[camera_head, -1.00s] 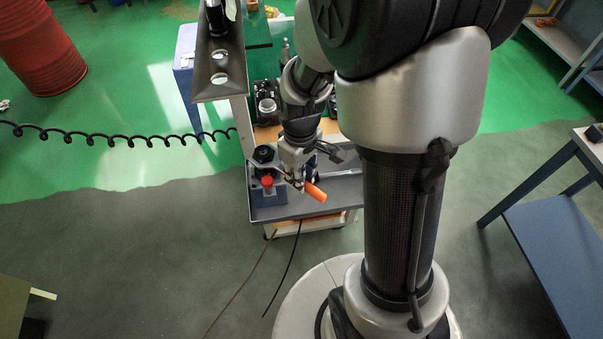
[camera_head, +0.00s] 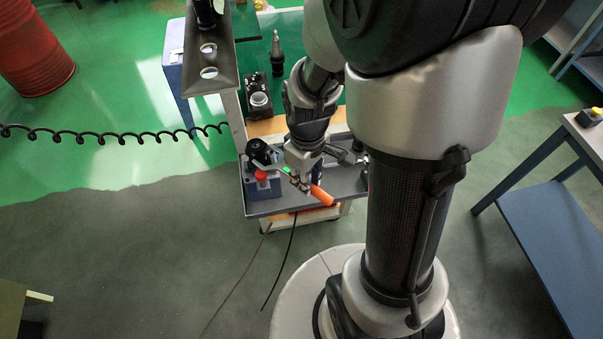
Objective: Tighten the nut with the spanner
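My gripper (camera_head: 302,184) is above the cart's lower grey shelf, seen from above and small. It appears shut on the spanner, whose orange handle (camera_head: 322,196) sticks out to its lower right. A small green patch (camera_head: 285,170) shows on the left side of the gripper, between it and a black tool holder (camera_head: 260,152). The holder is at a blue block (camera_head: 262,187) with a red knob (camera_head: 261,175). The nut cannot be made out, and I cannot tell whether the spanner's head touches it.
The cart's grey shelf (camera_head: 270,208) has a raised edge. A dark rack with holes (camera_head: 209,58) rises at its left. A black holder (camera_head: 259,98) and a pointed tool (camera_head: 276,52) stand farther back. A blue bench (camera_head: 548,232) stands at the right.

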